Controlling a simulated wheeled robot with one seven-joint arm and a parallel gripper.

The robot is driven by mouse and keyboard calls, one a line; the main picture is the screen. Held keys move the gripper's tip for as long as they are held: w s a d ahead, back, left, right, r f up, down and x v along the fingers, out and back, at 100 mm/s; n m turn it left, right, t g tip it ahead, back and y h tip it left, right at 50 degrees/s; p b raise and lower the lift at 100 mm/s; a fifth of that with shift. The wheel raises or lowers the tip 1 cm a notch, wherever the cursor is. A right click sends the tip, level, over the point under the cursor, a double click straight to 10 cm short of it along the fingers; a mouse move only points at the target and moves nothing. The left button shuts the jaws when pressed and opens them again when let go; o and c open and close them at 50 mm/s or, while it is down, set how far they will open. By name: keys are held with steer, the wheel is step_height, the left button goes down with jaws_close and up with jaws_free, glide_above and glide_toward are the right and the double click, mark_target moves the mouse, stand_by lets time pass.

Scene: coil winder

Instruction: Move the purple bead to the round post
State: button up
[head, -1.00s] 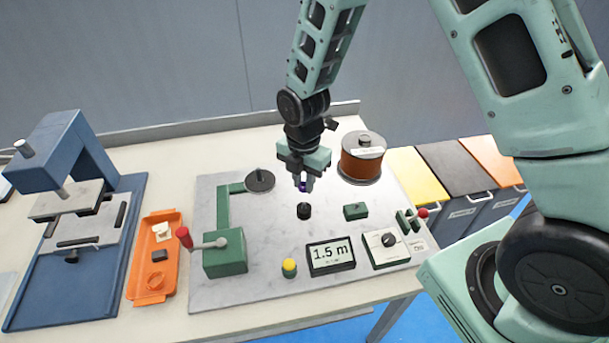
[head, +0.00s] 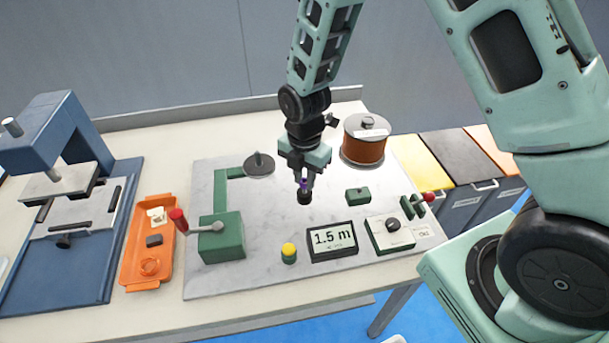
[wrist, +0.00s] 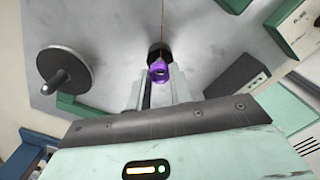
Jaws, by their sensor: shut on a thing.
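The purple bead (head: 303,183) is between the fingertips of my gripper (head: 304,187), which is shut on it. In the wrist view the bead (wrist: 158,73) shows as a purple ring at the ends of the fingers. A short black round post (head: 304,198) stands on the marble board just below the bead. In the wrist view the post (wrist: 158,53) is right behind the bead and partly hidden by it. I cannot tell whether bead and post touch. A thin orange wire (wrist: 162,22) runs from the top of the wrist view to the bead.
A black disc with an upright pin (head: 259,164) stands to the left, a copper spool (head: 364,150) behind right. A small green block (head: 358,195), a display (head: 332,241) and a yellow-topped button (head: 289,253) are nearby. The crank box (head: 221,238) is front left.

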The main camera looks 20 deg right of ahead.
steer(key=shift+f, duration=0.25)
steer(key=shift+f+b, duration=0.7)
steer(key=shift+f, duration=0.15)
steer(key=o, duration=1)
steer(key=shift+r, duration=0.1)
step_height(320, 180, up, 17)
steer(key=shift+r+b, duration=0.1)
steer(key=shift+b, duration=0.3)
steer(key=s+a+m, duration=0.2)
steer(key=s+m, duration=0.3)
steer(key=s, duration=0.2)
steer(key=s+a+r+m, duration=0.1)
steer(key=s+a+m, duration=0.1)
steer(key=s+m, duration=0.4)
steer(key=s+a+m, duration=0.2)
steer(key=s+m, duration=0.4)
steer(key=s, duration=0.4)
steer(key=shift+a+r+y, duration=0.15)
steer(key=shift+r+y, duration=0.1)
steer(key=shift+y, duration=0.05)
